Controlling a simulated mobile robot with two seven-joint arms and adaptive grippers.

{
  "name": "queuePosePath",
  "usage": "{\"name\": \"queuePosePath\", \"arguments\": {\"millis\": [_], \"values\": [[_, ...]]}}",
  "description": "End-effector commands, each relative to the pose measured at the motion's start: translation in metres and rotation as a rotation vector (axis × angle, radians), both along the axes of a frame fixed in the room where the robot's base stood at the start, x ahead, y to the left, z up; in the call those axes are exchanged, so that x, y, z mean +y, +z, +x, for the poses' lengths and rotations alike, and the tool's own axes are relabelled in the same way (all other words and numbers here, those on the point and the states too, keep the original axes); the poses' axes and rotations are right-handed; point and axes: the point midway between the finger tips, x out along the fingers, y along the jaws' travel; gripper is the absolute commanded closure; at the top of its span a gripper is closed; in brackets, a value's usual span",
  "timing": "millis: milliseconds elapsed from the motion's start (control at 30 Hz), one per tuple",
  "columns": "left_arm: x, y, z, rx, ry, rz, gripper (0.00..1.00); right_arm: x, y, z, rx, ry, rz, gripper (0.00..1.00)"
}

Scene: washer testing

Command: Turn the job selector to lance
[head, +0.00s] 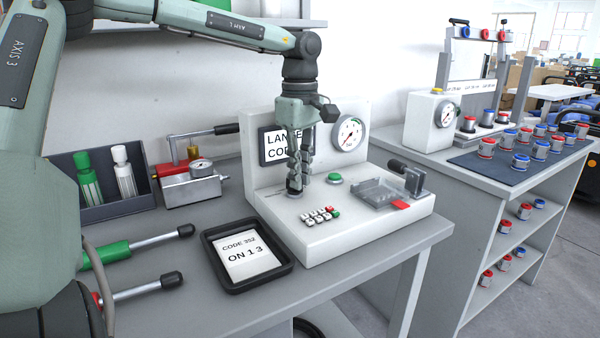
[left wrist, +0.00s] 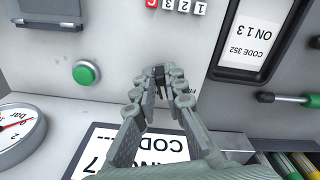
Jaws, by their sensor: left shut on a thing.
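My left gripper (head: 297,186) reaches down from above onto the top of the white test console (head: 375,222). Its fingers are shut on the small dark job selector knob, which shows between the fingertips in the left wrist view (left wrist: 158,73). The fingers hide most of the knob and any markings around it, so I cannot tell its setting. The left gripper also fills the middle of the left wrist view (left wrist: 160,88). A sign (head: 270,146) on the console's back panel reads "LAN…" and "CO…", partly covered by the gripper. My right gripper is not in view.
A pressure gauge (head: 349,133) is on the back panel. A black tray (head: 288,262) with a "CODE 352 ON 1 3" card lies in front.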

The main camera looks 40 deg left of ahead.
Motion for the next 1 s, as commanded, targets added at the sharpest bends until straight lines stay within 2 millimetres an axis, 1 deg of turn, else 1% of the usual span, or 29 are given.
{"name": "queuePosePath", "arguments": {"millis": [167,200,333,533,600,700,767,867,1000], "values": [[0.0,0.0,0.0,-0.001,0.001,-0.001,1.0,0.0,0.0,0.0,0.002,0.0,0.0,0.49],[0.0,0.0,0.0,-0.001,0.001,-0.001,0.84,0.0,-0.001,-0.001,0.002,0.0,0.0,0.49],[0.0,0.0,0.0,-0.001,0.001,-0.001,0.68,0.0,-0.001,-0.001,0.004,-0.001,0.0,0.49],[0.0,0.0,0.0,0.0,0.001,0.0,0.68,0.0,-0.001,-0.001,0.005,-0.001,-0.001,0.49],[0.0,0.001,0.0,-0.001,0.001,0.0,0.68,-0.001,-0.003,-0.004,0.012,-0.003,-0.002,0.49],[0.0,0.006,0.001,-0.002,0.001,0.0,0.68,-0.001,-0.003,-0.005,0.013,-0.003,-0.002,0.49],[0.0,0.013,0.001,-0.004,0.001,0.001,0.68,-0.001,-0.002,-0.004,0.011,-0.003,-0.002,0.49],[0.0,0.03,0.001,-0.006,0.001,0.001,0.68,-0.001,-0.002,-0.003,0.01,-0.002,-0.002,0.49],[0.0,0.061,0.001,-0.006,0.002,0.002,0.68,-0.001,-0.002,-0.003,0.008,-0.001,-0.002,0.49]]}}
